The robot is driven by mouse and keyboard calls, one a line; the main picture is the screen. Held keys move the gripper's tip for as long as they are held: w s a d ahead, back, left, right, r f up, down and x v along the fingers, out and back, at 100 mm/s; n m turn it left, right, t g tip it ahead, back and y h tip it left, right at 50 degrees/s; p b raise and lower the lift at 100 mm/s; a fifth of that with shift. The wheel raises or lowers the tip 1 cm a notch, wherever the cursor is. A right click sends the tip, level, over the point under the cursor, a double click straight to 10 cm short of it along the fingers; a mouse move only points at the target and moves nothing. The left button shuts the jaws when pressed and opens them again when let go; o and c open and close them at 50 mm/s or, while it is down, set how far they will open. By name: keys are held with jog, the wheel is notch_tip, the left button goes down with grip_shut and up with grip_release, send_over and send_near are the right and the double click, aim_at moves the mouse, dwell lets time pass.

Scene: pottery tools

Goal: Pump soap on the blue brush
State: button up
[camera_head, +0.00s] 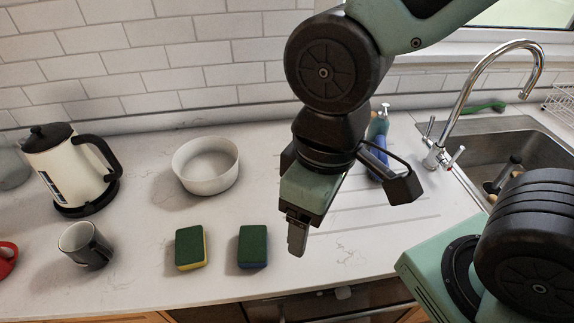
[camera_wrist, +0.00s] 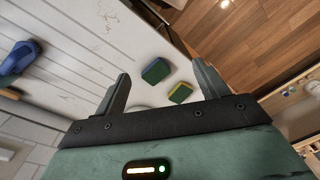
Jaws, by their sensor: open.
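A blue bottle-like object with a silver pump-like top (camera_head: 378,128) stands behind my arm near the sink, partly hidden. A blue object (camera_head: 374,163) shows low beside it; I cannot tell whether it is the blue brush or part of the bottle. A blue object (camera_wrist: 17,60) also shows at the left edge of the wrist view, its kind unclear. My gripper (camera_head: 297,236) is open and empty above the counter, right of the sponges, apart from the blue things. Its two fingers (camera_wrist: 161,72) stand wide apart in the wrist view.
Two sponges, one green and yellow (camera_head: 190,247) and one green and blue (camera_head: 253,246), lie on the counter. A white bowl (camera_head: 206,166), a kettle (camera_head: 68,170) and a dark mug (camera_head: 86,245) stand left. The sink (camera_head: 500,155) and tall faucet (camera_head: 468,95) are right.

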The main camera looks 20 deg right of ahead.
notch_tip(320, 180, down, 6)
jog(key=b, duration=0.5)
jog(key=shift+b, duration=0.3)
jog(key=shift+r, duration=0.1)
jog(key=shift+c, duration=0.3)
grip_shut()
jog(key=w+d+r+n+p, duration=0.15)
jog(key=w+d, duration=0.35)
jog(key=w, duration=0.5)
jog(key=w+d+r+n+y, duration=0.1)
jog(key=w+d+r, duration=0.3)
jog(key=w, duration=0.5)
jog(key=w+d+r+n, duration=0.2)
jog(key=w+d, duration=0.4)
jog(key=w, duration=0.4)
jog(key=w+d+r+n, duration=0.1)
jog(key=w+d, duration=0.1)
jog(key=d, duration=1.4)
jog(key=w+d+n, duration=0.2)
jog(key=d, duration=1.4)
jog(key=shift+w+r+t+p, duration=0.35)
jog(key=shift+r+t+p, duration=0.05)
jog(key=shift+p, duration=0.05)
